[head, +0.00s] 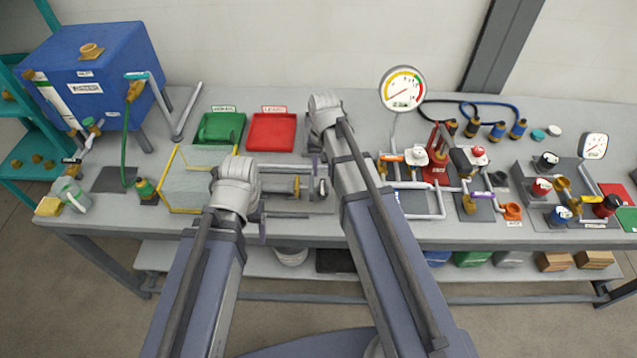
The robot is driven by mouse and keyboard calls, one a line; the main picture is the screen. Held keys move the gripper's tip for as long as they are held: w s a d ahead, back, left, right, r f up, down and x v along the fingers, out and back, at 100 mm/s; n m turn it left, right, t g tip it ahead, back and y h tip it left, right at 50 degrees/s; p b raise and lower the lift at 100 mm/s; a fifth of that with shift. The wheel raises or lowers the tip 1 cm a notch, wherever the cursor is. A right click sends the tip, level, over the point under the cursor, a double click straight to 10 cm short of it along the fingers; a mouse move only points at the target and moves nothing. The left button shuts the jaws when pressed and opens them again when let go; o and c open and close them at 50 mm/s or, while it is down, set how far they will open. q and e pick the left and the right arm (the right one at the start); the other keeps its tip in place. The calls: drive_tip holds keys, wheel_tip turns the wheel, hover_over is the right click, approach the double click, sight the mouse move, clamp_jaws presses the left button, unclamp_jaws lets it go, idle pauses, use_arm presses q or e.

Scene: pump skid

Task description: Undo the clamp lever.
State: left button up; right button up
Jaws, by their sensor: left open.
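My left arm reaches in from the bottom, and its pale wrist is over the left part of the pump assembly (281,186) at the bench middle. My left gripper (264,215) is open beside that assembly, partly hidden by the wrist. Nothing shows between its fingers.
A yellow-edged clear guard (190,188) stands left of the pump assembly. A green tray (220,129) and a red tray (272,132) lie behind. A blue tank (97,75) is at the left. A gauge (402,89), piping and valves crowd the right side.

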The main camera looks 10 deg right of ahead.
sight(323, 189)
drive_tip(key=shift+f+b, duration=3.8)
drive_tip(key=shift+f, duration=0.1)
clamp_jaws()
